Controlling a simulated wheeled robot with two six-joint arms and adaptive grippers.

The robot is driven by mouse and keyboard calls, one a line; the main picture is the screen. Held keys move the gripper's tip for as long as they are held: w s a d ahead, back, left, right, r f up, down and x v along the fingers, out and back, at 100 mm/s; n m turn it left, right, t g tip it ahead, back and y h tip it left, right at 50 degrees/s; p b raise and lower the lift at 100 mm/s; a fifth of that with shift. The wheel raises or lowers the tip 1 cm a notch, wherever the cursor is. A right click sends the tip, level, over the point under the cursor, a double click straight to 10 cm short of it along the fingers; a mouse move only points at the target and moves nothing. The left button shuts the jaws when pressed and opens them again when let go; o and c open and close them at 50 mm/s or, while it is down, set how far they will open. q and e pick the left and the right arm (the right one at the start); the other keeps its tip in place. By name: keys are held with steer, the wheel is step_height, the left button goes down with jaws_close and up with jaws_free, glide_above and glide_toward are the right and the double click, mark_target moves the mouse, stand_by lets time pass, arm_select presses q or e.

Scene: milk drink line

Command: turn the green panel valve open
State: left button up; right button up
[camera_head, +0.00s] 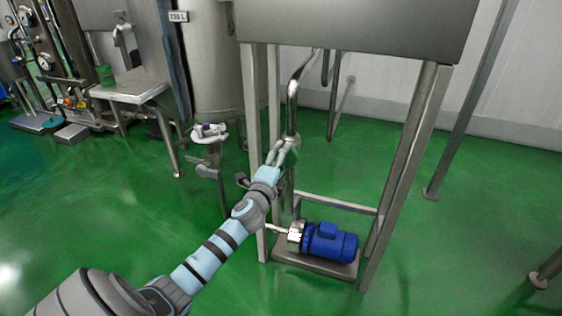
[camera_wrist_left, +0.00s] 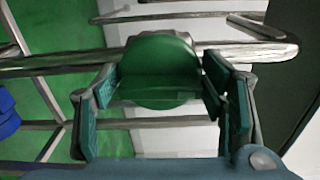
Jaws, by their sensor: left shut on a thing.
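The green panel valve (camera_wrist_left: 160,70) shows in the left wrist view as a rounded green handle in front of a horizontal-looking steel pipe (camera_wrist_left: 60,64). My left gripper (camera_wrist_left: 160,105) has its two fingers on either side of the green handle and is shut on it. In the head view my left gripper (camera_head: 283,152) reaches to the vertical steel pipe (camera_head: 292,105) under the steel tank. There the handle is mostly hidden by the fingers. My right gripper is in neither view.
A steel frame with legs (camera_head: 405,170) stands around the pipe. A blue pump motor (camera_head: 330,241) sits low inside it. A steel vessel (camera_head: 212,70) stands to the left, and a small table (camera_head: 135,86) is farther left. Green floor is open in front.

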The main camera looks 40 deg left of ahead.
arm_select(q)
steer(key=shift+n, duration=0.3)
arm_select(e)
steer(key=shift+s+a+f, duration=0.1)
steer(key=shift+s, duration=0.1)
arm_select(q)
steer(key=o, duration=0.9)
steer(key=shift+o, duration=0.3)
steer(key=shift+s+d, duration=0.15)
steer(key=shift+s, duration=0.25)
steer(key=v, duration=1.1)
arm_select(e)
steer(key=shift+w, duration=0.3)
